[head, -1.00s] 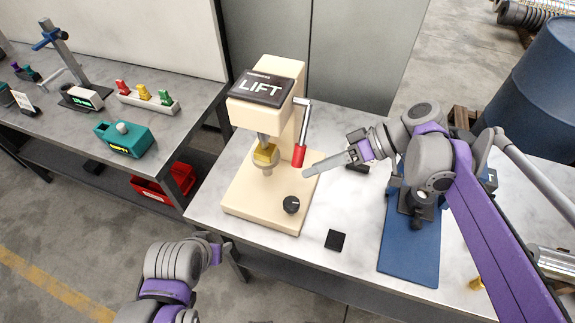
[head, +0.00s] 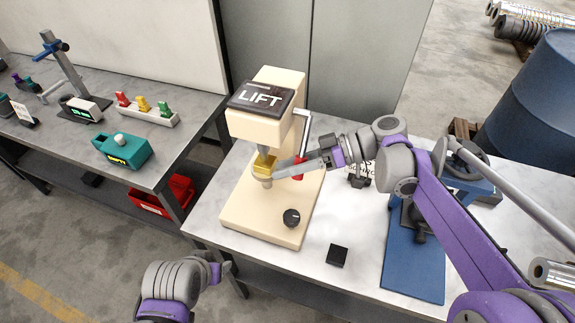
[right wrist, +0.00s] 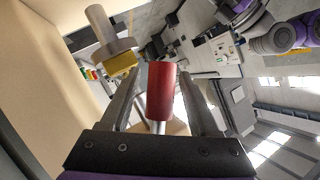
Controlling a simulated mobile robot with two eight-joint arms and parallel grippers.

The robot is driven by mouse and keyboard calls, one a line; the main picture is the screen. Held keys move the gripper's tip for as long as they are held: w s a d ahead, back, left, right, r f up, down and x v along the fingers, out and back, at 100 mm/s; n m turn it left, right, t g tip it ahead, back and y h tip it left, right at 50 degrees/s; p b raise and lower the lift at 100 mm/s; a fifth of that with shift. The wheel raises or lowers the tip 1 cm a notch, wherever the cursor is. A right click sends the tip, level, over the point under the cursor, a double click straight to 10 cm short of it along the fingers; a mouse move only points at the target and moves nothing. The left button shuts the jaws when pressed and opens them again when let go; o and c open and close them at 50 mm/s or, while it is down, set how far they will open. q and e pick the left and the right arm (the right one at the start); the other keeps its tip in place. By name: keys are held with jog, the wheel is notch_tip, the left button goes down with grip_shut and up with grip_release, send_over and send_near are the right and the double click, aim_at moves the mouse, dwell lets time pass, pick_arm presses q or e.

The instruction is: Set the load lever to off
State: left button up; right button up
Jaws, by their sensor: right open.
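The cream press marked LIFT (head: 262,97) stands on the table, with a crank-like lever (head: 307,130) on its right side. The lever's rod hangs down to a red grip (head: 299,168). No label naming the lever is readable. My right gripper (head: 283,172) is open at the red grip, its fingers partly covering it in the head view. In the right wrist view, the red grip (right wrist: 161,90) stands between the two open fingers (right wrist: 160,95); contact cannot be told.
A yellow-collared spindle (head: 263,163) hangs under the press head, close to my right fingertips. A black knob (head: 291,217) sits on the press base. A black block (head: 337,255) and a blue stand (head: 414,262) are to the right.

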grip_shut()
dwell(0.3)
dwell(1.1)
